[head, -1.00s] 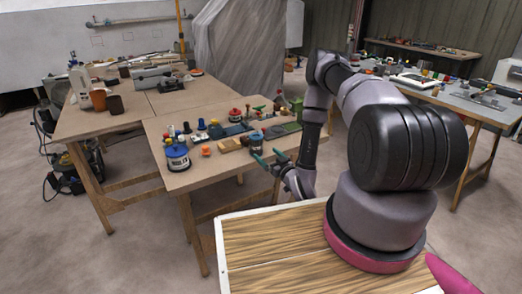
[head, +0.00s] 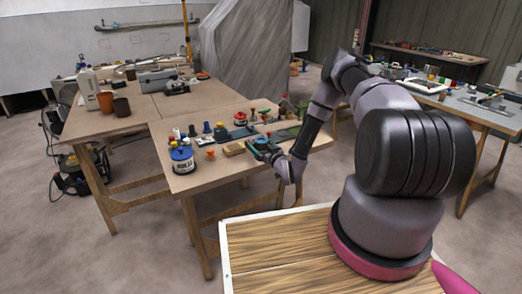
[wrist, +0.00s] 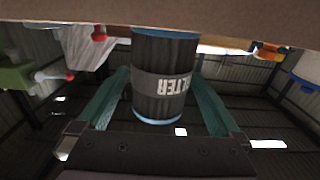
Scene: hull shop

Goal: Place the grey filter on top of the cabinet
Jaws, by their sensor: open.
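The grey filter (wrist: 162,75) is a dark cylinder with blue rims and a lighter lettered band. In the wrist view it appears upside down, between the two green fingers of my gripper (wrist: 163,100), with a gap visible on each side. In the head view my gripper (head: 264,151) is open at the front edge of the near workbench (head: 212,177), and the filter is mostly hidden by the fingers there. A wood-grained top with a white edge (head: 262,246) lies in the foreground under my arm; I cannot tell whether it is the cabinet.
A blue-and-white tub (head: 182,160) stands on the left of the near bench. Small bottles, an orange piece (head: 211,154) and a tan block (head: 234,148) stand close left of my gripper. Another bench (head: 470,106) is at right. The left part of the wood-grained top is bare.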

